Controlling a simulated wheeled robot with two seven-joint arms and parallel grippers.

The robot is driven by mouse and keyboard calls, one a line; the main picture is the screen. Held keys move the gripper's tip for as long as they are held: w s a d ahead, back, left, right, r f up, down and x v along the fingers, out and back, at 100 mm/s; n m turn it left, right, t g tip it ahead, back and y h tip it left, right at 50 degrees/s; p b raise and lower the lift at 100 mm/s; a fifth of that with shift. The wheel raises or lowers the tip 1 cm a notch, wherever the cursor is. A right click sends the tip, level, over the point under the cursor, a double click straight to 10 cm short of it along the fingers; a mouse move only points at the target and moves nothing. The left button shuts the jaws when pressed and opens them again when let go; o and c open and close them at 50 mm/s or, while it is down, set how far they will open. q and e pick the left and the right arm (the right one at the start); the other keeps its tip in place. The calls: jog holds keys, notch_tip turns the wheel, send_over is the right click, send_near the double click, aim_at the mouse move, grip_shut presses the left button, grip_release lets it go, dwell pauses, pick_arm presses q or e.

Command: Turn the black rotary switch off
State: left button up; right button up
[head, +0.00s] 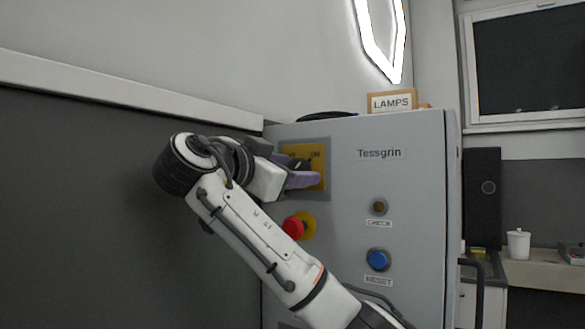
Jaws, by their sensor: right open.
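The black rotary switch (303,164) sits on a yellow plate (317,167) at the upper left of the grey cabinet front. An "ON" label shows at the plate's upper right; the other label is mostly covered. My right gripper (298,172) is in front of the plate, its jaws open at the switch. A purple finger crosses the lower part of the plate. The gripper hides much of the switch, so I cannot tell its exact angle or whether the fingers touch it. My left gripper is not in view.
Below the plate, a red button (293,227) is close to my right forearm. A small amber button (379,207) and a blue button (378,259) are to the right. A white cup (518,244) stands on the counter at right.

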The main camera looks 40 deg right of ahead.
jog(key=c, duration=1)
jog(key=shift+c, duration=0.2)
jog(key=shift+f+n, duration=0.1)
jog(key=shift+n, duration=0.3)
jog(key=shift+n+b, duration=0.45)
jog(key=shift+n, duration=0.15)
jog(key=n+b, duration=0.1)
jog(key=n, duration=0.2)
jog(key=n+b, duration=0.1)
jog(key=n, duration=0.5)
jog(key=shift+n, duration=0.4)
jog(key=n, duration=0.6)
jog(key=shift+n, duration=0.3)
